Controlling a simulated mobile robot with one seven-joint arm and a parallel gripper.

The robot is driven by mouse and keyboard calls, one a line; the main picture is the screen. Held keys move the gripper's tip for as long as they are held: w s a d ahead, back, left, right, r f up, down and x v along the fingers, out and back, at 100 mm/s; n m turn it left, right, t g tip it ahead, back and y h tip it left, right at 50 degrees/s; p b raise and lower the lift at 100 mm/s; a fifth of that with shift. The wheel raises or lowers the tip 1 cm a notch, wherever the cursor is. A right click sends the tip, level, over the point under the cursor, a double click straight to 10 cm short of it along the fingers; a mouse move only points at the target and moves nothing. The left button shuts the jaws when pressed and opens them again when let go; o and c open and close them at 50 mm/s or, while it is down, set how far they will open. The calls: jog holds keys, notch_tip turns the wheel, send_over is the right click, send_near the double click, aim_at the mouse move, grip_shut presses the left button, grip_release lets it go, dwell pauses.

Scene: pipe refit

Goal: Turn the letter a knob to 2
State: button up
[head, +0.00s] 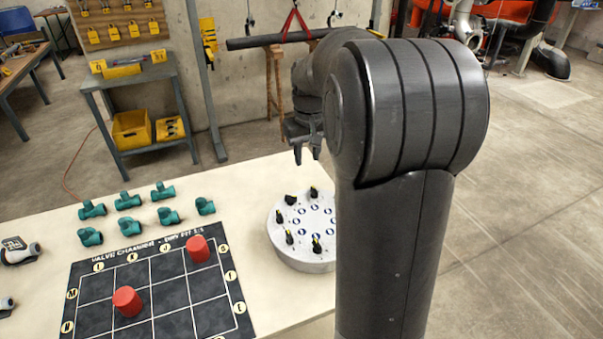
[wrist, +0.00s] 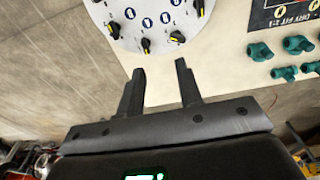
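The round light-grey panel (head: 304,257) with several black knobs stands on the table in the head view, partly hidden by my arm. The knobs have yellow marks, and blue-and-white labels sit inside their ring. The panel also shows at the top of the wrist view (wrist: 128,33), cut off by the frame edge. Two knobs there, one at lower middle (wrist: 146,46) and one at lower right (wrist: 177,37), are nearest my fingers. The letters are too small to read, so I cannot tell which is knob a. My gripper (wrist: 160,75) is open and empty, its fingertips apart from the knobs.
A black grid board (head: 165,293) with two red cylinders (head: 128,301) (head: 198,249) lies left of the panel. Several green pipe fittings (head: 130,227) stand behind it. Bare tabletop lies between the fittings and the panel. A grey cart (head: 140,88) stands beyond the table.

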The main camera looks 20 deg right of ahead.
jog(key=g, duration=0.1)
send_near(314, 189)
notch_tip(314, 189, down, 9)
jog(key=shift+d+r, duration=0.15)
jog(key=shift+r, duration=0.05)
jog(key=shift+c, duration=0.2)
grip_shut()
dwell(0.3)
